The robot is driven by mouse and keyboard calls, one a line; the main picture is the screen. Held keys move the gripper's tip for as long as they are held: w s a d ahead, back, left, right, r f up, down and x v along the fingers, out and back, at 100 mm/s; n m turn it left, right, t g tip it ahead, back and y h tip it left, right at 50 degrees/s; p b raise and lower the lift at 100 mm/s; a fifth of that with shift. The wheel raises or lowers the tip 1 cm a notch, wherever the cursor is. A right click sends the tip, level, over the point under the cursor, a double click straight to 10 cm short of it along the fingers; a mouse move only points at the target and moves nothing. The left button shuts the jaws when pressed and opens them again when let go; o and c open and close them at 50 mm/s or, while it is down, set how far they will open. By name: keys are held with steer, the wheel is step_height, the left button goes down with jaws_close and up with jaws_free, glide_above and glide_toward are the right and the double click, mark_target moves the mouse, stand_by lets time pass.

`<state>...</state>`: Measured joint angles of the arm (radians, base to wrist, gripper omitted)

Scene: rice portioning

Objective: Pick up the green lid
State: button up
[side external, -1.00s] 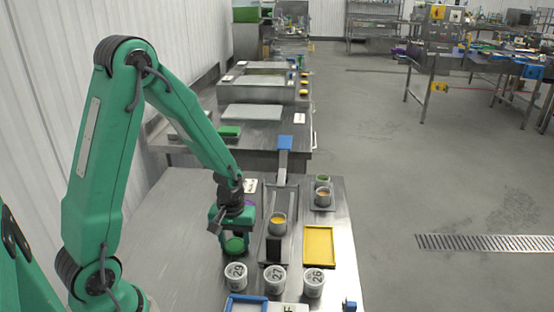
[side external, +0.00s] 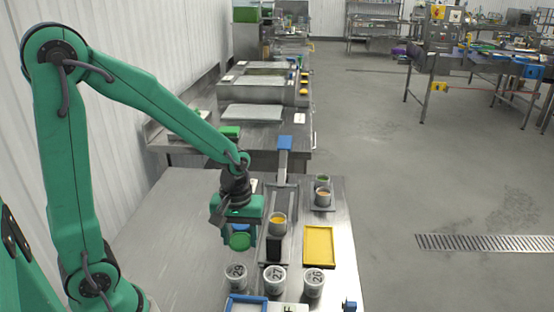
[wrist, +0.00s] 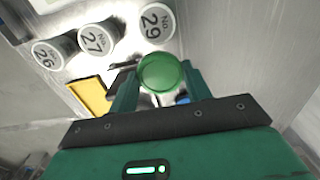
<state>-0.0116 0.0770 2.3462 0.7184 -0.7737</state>
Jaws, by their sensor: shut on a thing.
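The green lid (side external: 239,241) is round and sits between the fingertips of my gripper (side external: 238,232). In the wrist view the lid (wrist: 161,72) shows face-on as a green disc, with a dark green finger of my gripper (wrist: 160,82) on each side. My gripper is shut on the lid and holds it above the steel table, to the left of the stand with the yellow-filled cup.
Numbered white tubs (side external: 275,278) stand in a row at the near side. A yellow tray (side external: 319,246) lies to the right. A cup with yellow contents (side external: 278,224) stands on a steel stand beside my gripper. The table's left part (side external: 165,235) is clear.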

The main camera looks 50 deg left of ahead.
steer(key=shift+s+d+r, duration=0.25)
steer(key=shift+d+r, duration=0.2)
steer(key=shift+d, duration=0.25)
steer(key=shift+s+d+r, duration=0.2)
steer(key=shift+d+r, duration=0.25)
steer(key=shift+d, duration=0.25)
steer(key=shift+s+d+r, duration=0.25)
steer(key=shift+d+r, duration=0.2)
steer(key=shift+d, duration=0.25)
steer(key=w+a, duration=0.4)
steer(key=w, duration=0.4)
steer(key=w+a, duration=0.4)
steer(key=w, duration=0.4)
steer(key=shift+a, duration=0.25)
steer(key=shift+w+f, duration=0.1)
steer(key=shift+f, duration=2)
steer(key=shift+f, duration=0.7)
stand_by(0.3)
